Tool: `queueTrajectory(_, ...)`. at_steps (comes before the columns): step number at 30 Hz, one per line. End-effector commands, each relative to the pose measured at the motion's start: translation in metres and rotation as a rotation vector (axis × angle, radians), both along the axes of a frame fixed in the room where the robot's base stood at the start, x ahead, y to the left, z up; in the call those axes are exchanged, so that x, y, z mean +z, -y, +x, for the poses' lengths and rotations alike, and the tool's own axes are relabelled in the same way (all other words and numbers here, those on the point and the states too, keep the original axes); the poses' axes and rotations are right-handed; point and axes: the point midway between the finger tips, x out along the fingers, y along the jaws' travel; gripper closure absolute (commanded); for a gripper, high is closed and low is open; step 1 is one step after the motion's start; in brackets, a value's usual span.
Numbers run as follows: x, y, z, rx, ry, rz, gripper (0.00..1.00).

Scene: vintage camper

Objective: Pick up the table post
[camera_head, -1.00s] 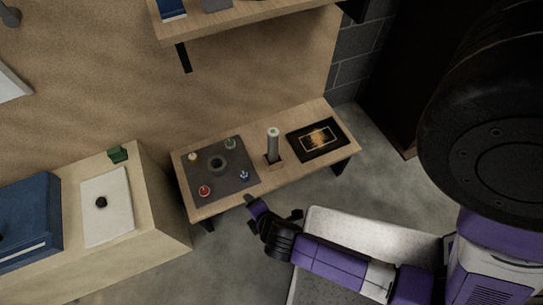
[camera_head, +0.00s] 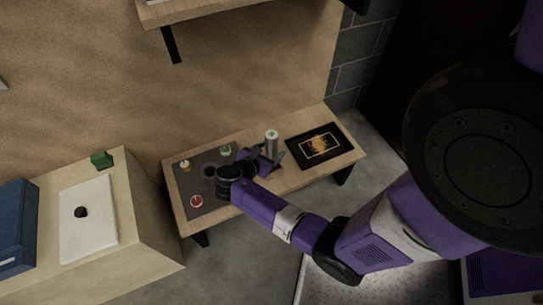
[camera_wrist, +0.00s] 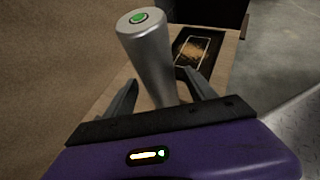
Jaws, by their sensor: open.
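The table post (camera_head: 272,142) is a grey upright cylinder with a green disc on its pale top, standing on the low wooden table. In the wrist view the post (camera_wrist: 149,58) rises just beyond and between the two fingers. My gripper (camera_head: 275,163) is open and beside the post, with its fingers pointing at the lower part. In the wrist view my gripper (camera_wrist: 163,88) has one finger on each side of the post; I cannot tell whether they touch it. The post's base is hidden behind the gripper.
A black framed picture (camera_head: 319,147) lies on the table right of the post. A dark mat (camera_head: 207,187) with several small coloured pieces lies to the left. A wooden shelf (camera_head: 225,10) hangs above. A cabinet (camera_head: 142,235) stands at the left.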

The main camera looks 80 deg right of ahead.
Motion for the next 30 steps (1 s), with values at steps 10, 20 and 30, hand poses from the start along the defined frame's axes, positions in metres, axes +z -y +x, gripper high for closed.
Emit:
queueTrajectory(10,-0.026,0.033,-0.011,-0.001,0.002,0.001,0.35)
queueTrajectory(20,-0.025,0.034,-0.011,0.001,0.003,0.001,0.51)
queueTrajectory(30,-0.025,0.034,-0.011,0.001,0.003,0.001,1.0)
